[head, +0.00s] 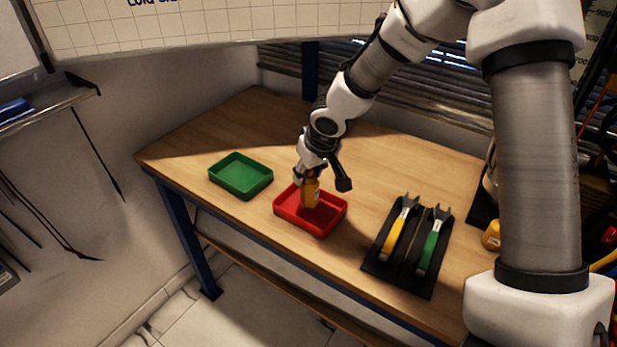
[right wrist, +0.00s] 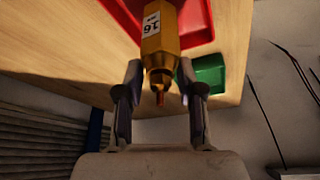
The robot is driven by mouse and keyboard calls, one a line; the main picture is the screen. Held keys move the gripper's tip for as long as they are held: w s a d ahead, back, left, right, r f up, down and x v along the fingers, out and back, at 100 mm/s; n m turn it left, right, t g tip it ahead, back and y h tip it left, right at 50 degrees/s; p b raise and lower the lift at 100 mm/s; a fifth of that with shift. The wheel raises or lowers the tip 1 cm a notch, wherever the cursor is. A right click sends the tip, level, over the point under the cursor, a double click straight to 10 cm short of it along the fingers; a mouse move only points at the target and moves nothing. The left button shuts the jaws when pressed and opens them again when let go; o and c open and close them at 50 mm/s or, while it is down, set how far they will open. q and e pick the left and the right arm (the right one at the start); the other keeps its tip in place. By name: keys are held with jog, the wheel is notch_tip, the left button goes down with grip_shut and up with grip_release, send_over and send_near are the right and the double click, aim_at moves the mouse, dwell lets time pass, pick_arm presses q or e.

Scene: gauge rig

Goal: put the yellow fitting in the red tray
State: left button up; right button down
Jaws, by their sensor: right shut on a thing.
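The yellow fitting (head: 311,192) is upright in the head view, between the fingers of my right gripper (head: 309,175). My right gripper is shut on it. In the right wrist view the fitting (right wrist: 161,40) shows a white label reading 16, with its narrow end between the fingers (right wrist: 160,80). The red tray (head: 328,227) is on the wooden table, and the fitting is over its inside. I cannot tell whether the fitting touches the tray floor. The red tray also shows in the right wrist view (right wrist: 197,22). My left gripper is not in view.
A green tray (head: 240,176) stands left of the red one. A black holder (head: 401,276) with a yellow-handled and a green-handled tool lies to the right. Another yellow object (head: 491,235) is at the table's right, partly hidden by my arm. The table behind the trays is clear.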

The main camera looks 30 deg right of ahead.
notch_tip(320, 180, down, 2)
jog(key=shift+f+b, duration=0.1)
jog(key=shift+b, duration=0.2)
jog(key=shift+w+f, duration=0.1)
jog(key=shift+f, duration=0.15)
jog(key=c, duration=0.7)
grip_release()
jog(key=shift+a, duration=0.1)
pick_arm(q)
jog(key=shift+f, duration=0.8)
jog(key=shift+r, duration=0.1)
pick_arm(e)
jog(key=shift+r+p, duration=0.35)
jog(key=shift+r, duration=0.1)
pick_arm(q)
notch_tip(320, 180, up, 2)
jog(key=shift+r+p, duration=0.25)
jog(key=shift+p, duration=0.65)
pick_arm(e)
jog(key=v, duration=1.1)
jog(key=shift+s+r, duration=0.25)
jog(key=shift+s, duration=0.05)
